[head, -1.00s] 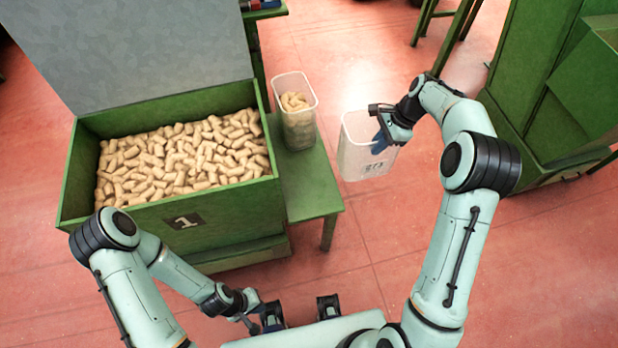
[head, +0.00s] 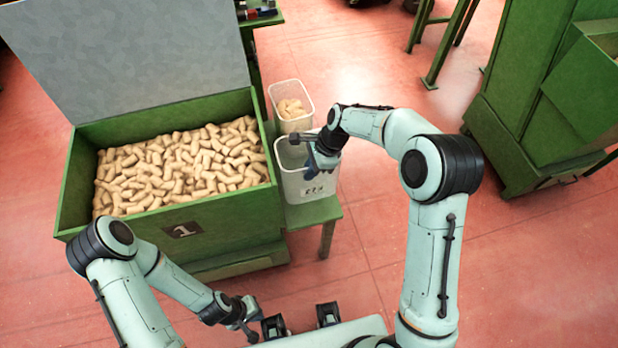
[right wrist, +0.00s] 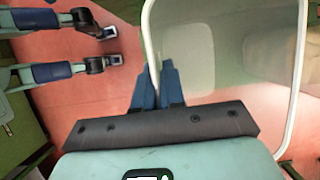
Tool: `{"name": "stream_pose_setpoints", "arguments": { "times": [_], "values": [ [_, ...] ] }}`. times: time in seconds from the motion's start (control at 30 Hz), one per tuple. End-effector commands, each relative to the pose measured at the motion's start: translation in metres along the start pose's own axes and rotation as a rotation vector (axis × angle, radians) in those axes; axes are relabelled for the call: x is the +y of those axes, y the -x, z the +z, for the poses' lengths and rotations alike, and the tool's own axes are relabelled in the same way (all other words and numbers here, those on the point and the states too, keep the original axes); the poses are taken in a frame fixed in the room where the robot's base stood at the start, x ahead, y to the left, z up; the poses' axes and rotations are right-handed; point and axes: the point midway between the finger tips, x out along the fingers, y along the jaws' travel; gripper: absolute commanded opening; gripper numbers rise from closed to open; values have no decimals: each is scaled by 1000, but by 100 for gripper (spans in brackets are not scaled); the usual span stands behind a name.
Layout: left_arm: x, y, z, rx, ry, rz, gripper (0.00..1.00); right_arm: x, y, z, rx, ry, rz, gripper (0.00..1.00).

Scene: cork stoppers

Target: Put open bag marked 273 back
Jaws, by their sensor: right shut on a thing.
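The open bag (head: 296,186) is a pale, translucent, box-shaped container with a dark mark on its front that is too small to read. My right gripper (head: 316,170) is shut on its rim, and the bag is upright over the front of the small green stand (head: 318,212). I cannot tell whether its bottom touches the stand. In the right wrist view, the blue fingers (right wrist: 158,84) pinch the rim of the bag (right wrist: 225,70), which looks empty. My left gripper (head: 249,324) hangs low at the front; its fingertips are unclear.
A second translucent container (head: 293,122) with corks stands just behind the held bag. The large green crate (head: 225,228), marked 1 and full of corks (head: 180,165), is to the left, its grey lid (head: 130,50) raised. A green cabinet (head: 520,80) stands right. Open floor lies between.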

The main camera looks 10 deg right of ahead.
Motion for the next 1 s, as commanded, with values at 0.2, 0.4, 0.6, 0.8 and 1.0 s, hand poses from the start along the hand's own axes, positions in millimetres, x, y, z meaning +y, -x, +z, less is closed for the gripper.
{"name": "stream_pose_setpoints", "arguments": {
  "times": [0.2, 0.4, 0.6, 0.8, 1.0],
  "values": [
    [-1, -2, 1, -2, 1, -1, 0, 1, -34, -15, 0, -2, 5, 0],
    [0, -1, 0, -1, 0, 0, 0, 0, -45, -15, 0, 0, 0, 0],
    [0, -1, 0, -1, 0, 0, 0, 0, -45, -15, 0, 0, 0, 0],
    [-1, -2, 1, -1, 0, 0, 0, 0, -48, -16, 0, 0, 0, 29],
    [-1, -2, 1, -1, 0, 0, 0, 0, -48, -16, 0, 0, 0, 35]
  ]
}}
